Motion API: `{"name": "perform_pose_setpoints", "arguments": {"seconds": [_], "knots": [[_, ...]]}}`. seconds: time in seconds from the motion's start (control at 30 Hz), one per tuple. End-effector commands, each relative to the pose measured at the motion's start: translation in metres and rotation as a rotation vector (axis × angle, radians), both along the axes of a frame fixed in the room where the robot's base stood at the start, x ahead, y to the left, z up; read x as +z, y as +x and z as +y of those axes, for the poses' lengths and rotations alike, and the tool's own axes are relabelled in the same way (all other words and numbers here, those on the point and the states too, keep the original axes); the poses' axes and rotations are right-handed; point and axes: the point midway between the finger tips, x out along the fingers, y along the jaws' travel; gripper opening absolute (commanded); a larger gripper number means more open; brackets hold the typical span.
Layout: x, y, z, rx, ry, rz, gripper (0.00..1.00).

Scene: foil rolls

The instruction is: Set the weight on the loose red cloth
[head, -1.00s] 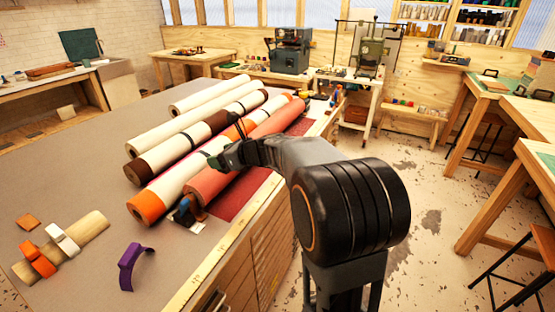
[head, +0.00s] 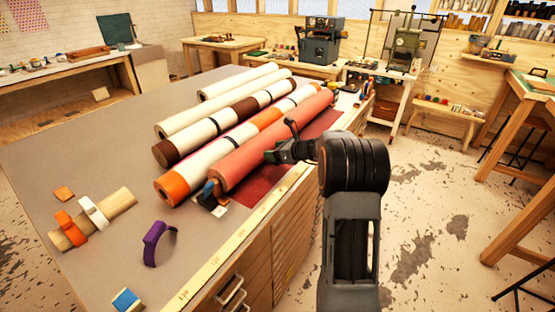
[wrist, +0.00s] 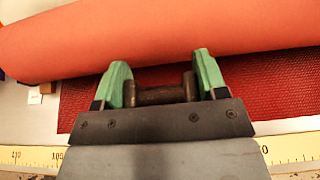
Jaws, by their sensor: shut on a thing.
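The loose red cloth (head: 263,188) lies flat on the table along the right side of a coral-red roll (head: 275,138); its woven surface also shows in the wrist view (wrist: 275,95). My gripper (head: 272,156) is low over the cloth, beside the roll's right flank. In the wrist view its green fingertips (wrist: 160,82) are shut on a dark, spool-shaped weight (wrist: 160,95). The weight is lying sideways between the fingers, with cloth behind it and the roll just beyond. I cannot tell whether the weight touches the cloth. In the head view the weight is too small to make out.
Several other rolls (head: 225,125) lie left of the coral one. A blue-and-black object (head: 209,191) and a small white tag (head: 219,211) sit by its near end. A ruler strip (head: 232,250) edges the table. A purple band (head: 154,243) lies on clear tabletop at the front.

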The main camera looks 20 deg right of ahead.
Motion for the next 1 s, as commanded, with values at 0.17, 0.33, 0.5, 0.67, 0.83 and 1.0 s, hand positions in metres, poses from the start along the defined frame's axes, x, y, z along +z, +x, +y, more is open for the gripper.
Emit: {"name": "perform_pose_setpoints", "arguments": {"seconds": [0.17, 0.33, 0.5, 0.67, 0.83, 1.0], "knots": [[-0.005, 0.003, -0.005, 0.001, -0.001, -0.004, 0.22], [-0.012, 0.006, -0.010, -0.001, 0.000, -0.002, 0.22], [-0.034, 0.006, -0.010, 0.001, 0.001, -0.001, 0.22], [-0.043, 0.006, -0.010, 0.000, -0.001, -0.003, 0.22], [-0.042, 0.006, -0.010, 0.000, -0.001, -0.004, 0.22], [-0.047, 0.006, -0.010, 0.000, -0.002, -0.003, 0.22]]}}
